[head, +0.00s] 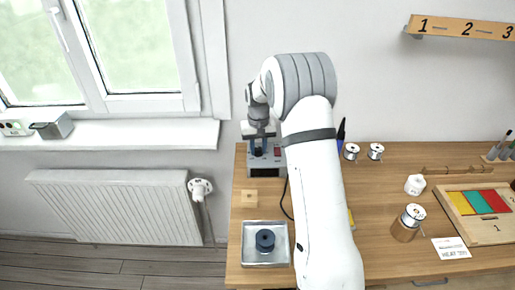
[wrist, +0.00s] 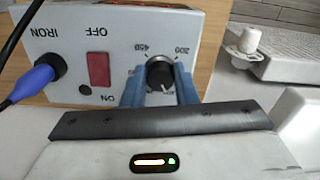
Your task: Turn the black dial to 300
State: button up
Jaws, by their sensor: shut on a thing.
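The soldering station (head: 265,163) stands at the back left of the table, and its grey front panel (wrist: 124,20) fills the upper left of the wrist view. The black dial (wrist: 160,74) sits on that panel, with 450 and 200 printed near it; other scale numbers are hidden or too small to read. A light pointer mark shows on the dial's lower part in the picture. My gripper (wrist: 160,88) has its two blue fingers on either side of the dial, shut on it. In the head view my gripper (head: 258,148) is at the station, where the dial is hidden.
A red switch (wrist: 98,69) and a blue plug (wrist: 36,84) with a black cable are on the same panel. A metal tray (head: 247,258) and a wooden block (head: 249,198) lie in front.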

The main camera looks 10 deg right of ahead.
aim_at(259, 149)
jog(key=o, duration=1)
notch_tip(259, 149, up, 7)
jog(key=shift+r+b, duration=0.2)
jog(key=shift+b, duration=0.25)
jog(key=shift+r, duration=0.2)
